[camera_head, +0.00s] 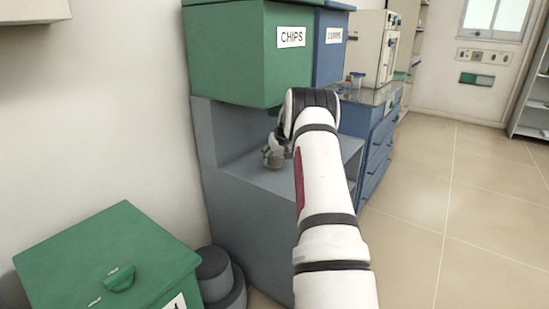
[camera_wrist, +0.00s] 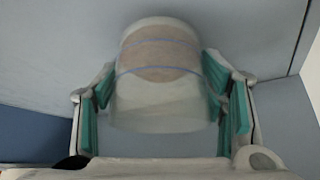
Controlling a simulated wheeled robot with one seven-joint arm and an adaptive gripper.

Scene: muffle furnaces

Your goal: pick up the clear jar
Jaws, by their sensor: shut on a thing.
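The clear jar (camera_wrist: 165,103) is see-through with a brownish round patch near its far end and thin bluish lines across it. It fills the space between the green-padded fingers of my gripper (camera_wrist: 162,98) in the wrist view. My gripper is shut on the jar. In the head view the jar (camera_head: 272,159) is small and partly hidden by my gripper (camera_head: 274,150), over the grey ledge beneath the green box. I cannot tell whether the jar touches the ledge.
The green CHIPS box (camera_head: 237,60) hangs over the ledge (camera_head: 240,172), close above my arm. A blue box (camera_head: 329,60) stands beside it. Blue drawers (camera_head: 376,150) stand behind. A green-lidded bin (camera_head: 105,262) and grey round containers (camera_head: 216,278) are at lower left. The right floor is clear.

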